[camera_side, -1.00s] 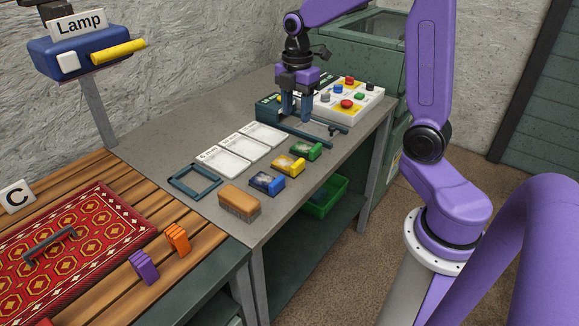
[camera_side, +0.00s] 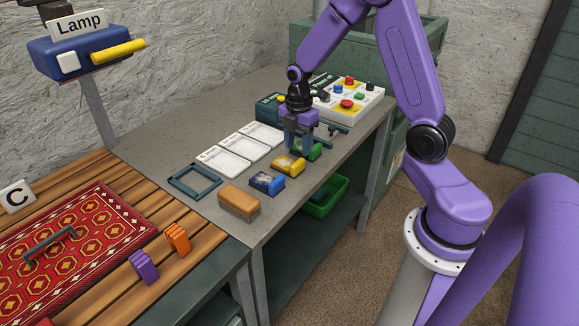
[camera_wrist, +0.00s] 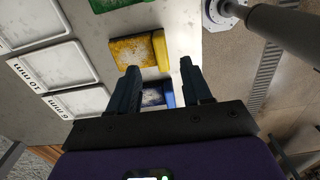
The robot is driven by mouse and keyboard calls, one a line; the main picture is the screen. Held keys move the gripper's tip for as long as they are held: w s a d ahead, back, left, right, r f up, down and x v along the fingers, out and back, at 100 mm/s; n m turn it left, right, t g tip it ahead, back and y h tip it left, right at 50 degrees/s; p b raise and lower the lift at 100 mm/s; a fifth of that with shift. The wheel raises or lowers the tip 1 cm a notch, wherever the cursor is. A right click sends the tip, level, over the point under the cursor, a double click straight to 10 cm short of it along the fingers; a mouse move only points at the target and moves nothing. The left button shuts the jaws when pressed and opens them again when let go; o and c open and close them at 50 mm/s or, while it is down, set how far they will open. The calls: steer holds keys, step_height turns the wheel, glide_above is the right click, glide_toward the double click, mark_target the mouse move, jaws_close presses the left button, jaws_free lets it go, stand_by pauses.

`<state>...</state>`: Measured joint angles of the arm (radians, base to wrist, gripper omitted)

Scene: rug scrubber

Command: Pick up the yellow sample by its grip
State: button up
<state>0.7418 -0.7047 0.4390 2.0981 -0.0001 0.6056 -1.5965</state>
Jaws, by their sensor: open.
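The yellow sample (camera_side: 288,164) lies on the grey table between the blue sample (camera_side: 267,184) and the green sample (camera_side: 313,151). It also shows in the wrist view (camera_wrist: 131,50), a speckled yellow pad with a plain yellow grip (camera_wrist: 160,50) along its right end. My gripper (camera_side: 299,150) is open and empty, pointing down above the row near the green and yellow samples, partly hiding the green one. In the wrist view its fingertips (camera_wrist: 159,67) are just below the yellow sample in the picture, and the blue sample (camera_wrist: 155,97) shows between the fingers.
White cards (camera_side: 220,160) lie left of the samples. A blue-grey frame (camera_side: 195,181) and a brown brush-like block (camera_side: 239,204) lie nearer the front. A button panel (camera_side: 350,97) stands behind my gripper. A green bin (camera_side: 325,197) sits below the table edge.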

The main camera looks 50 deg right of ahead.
mark_target(299, 161)
steer(key=shift+s+d+f, duration=0.1)
steer(key=shift+f, duration=2.7)
jaws_close()
